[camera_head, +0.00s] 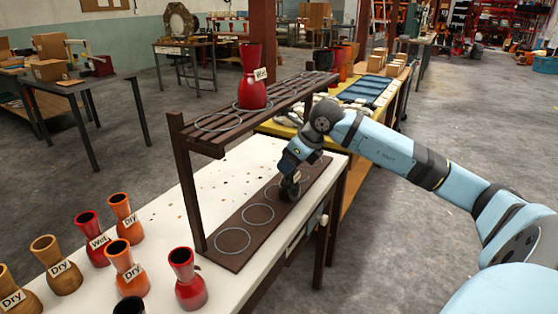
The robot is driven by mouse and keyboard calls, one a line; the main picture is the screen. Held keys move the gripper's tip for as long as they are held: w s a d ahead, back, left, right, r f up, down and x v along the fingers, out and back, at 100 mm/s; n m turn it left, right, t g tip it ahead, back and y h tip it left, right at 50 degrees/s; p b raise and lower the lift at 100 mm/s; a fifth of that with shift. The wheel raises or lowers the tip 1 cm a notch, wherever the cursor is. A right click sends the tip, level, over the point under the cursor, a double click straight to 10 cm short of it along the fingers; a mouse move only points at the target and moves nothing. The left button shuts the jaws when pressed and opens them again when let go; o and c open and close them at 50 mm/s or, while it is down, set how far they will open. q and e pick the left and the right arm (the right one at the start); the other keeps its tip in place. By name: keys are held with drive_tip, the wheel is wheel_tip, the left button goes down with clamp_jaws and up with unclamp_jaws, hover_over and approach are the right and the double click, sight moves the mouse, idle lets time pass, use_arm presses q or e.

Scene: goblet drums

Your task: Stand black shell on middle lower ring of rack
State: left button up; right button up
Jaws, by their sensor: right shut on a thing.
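My right gripper (290,180) reaches in from the right, under the upper shelf. Another ring (272,193) shows partly beside the gripper. My left gripper is not in view.
A red shell tagged Wet (252,82) stands on the slatted upper shelf (206,140). A dark post (188,185) holds the shelf's near end. Several orange, red and tan shells, including a red one (188,280), stand on the white table (165,215) at the near left.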

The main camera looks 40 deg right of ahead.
drive_tip(key=w, duration=0.2)
drive_tip(key=w+a+b, duration=0.1)
drive_tip(key=shift+w+f, duration=0.15)
drive_tip(key=shift+f, duration=0.15)
drive_tip(key=o, duration=1.2)
drive_tip(key=shift+f, duration=0.1)
drive_tip(key=shift+c, duration=0.2)
